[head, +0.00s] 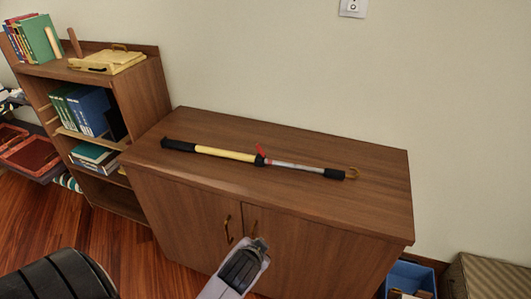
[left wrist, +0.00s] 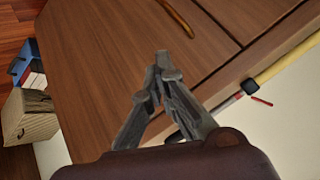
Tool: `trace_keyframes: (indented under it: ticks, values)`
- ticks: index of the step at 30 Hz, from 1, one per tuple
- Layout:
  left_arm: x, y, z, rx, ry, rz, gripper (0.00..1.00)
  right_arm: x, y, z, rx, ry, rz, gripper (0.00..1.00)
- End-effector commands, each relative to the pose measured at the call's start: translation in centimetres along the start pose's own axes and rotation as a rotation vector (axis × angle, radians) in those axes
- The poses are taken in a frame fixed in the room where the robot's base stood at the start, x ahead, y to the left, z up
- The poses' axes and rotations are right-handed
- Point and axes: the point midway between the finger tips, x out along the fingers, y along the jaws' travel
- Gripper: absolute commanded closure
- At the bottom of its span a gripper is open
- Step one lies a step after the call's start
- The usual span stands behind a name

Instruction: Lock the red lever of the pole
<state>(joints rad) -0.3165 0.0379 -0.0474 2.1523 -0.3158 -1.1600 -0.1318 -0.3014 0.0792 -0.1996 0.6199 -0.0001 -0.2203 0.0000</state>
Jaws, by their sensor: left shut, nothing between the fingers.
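A pole lies across the top of the wooden cabinet, with a black grip at its left end, a yellow section (head: 225,153), a silver section (head: 297,166) and a hook at the right end. Its red lever (head: 260,150) sits at the black collar mid-pole and sticks out at an angle. The lever also shows in the left wrist view (left wrist: 262,101), to the right of the fingers. My left gripper (head: 261,243) is shut and empty, in front of the cabinet doors and below the tabletop, apart from the pole. My right gripper is not in view.
The cabinet top (head: 350,150) is otherwise clear. Door handles (head: 228,229) are close to my left gripper. A bookshelf (head: 145,90) with books stands at the left. A blue crate (head: 411,277) and a striped box (head: 490,277) stand on the floor at the right.

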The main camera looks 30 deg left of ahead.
Motion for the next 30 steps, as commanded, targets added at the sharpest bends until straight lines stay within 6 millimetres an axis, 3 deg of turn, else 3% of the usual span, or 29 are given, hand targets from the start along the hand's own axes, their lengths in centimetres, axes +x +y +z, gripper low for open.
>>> trace_keyframes:
  ticks: [1,6,12,18,30]
  values:
    - [0.7,-2.0,-2.6,0.017,0.058,-0.074,1.0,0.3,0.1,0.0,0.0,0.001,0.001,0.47]
    - [1.9,-8.1,-10.7,0.137,0.227,-0.325,1.0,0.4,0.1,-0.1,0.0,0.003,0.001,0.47]
    - [2.0,-11.8,-17.8,0.29,0.347,-0.527,1.0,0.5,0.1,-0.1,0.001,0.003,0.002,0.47]
    - [1.8,-12.8,-20.3,0.356,0.385,-0.594,1.0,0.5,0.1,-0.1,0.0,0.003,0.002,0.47]
    - [2.0,-12.9,-20.5,0.358,0.387,-0.596,1.0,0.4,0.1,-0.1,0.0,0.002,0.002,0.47]
